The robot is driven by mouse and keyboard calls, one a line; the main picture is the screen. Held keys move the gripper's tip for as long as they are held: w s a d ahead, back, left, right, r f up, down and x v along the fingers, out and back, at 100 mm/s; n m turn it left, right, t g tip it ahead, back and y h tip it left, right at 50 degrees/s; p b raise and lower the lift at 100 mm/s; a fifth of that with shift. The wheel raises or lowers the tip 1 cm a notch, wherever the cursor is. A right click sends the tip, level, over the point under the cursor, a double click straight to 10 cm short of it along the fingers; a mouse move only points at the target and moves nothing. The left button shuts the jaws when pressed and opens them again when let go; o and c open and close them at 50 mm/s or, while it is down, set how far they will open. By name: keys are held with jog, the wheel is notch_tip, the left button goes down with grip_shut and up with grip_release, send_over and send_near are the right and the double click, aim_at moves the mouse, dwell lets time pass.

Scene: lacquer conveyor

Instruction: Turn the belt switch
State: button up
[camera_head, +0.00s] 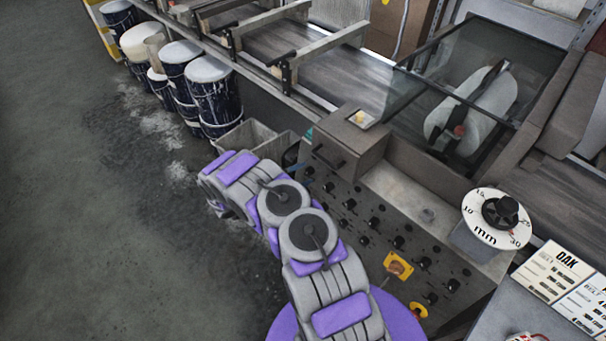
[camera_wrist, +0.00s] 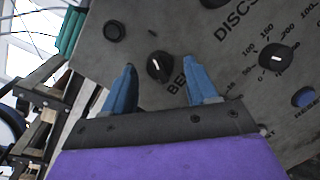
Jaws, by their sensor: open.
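The control panel (camera_head: 335,213) is a dark sloped board with several black knobs. In the wrist view, a black knob (camera_wrist: 160,66) with a white line sits beside lettering that starts "BE", partly hidden by a finger; I take it as the belt switch. My gripper (camera_wrist: 157,78) has two blue fingers, open, one on each side of this knob in the picture. No contact with the knob shows, and I cannot tell the remaining depth.
Another knob (camera_wrist: 277,58) with a number scale lies to the right, and a round black button (camera_wrist: 114,32) to the upper left. A brown box (camera_head: 349,146) stands above the panel. A millimetre dial (camera_head: 497,217) is at the right. Drums (camera_head: 212,92) stand along the conveyor.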

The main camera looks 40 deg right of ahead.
jog(key=w+a+r+p, duration=0.1)
jog(key=a+p, duration=0.2)
jog(key=a, duration=1.3)
jog(key=shift+w+a+r, duration=0.2)
jog(key=shift+a, duration=0.15)
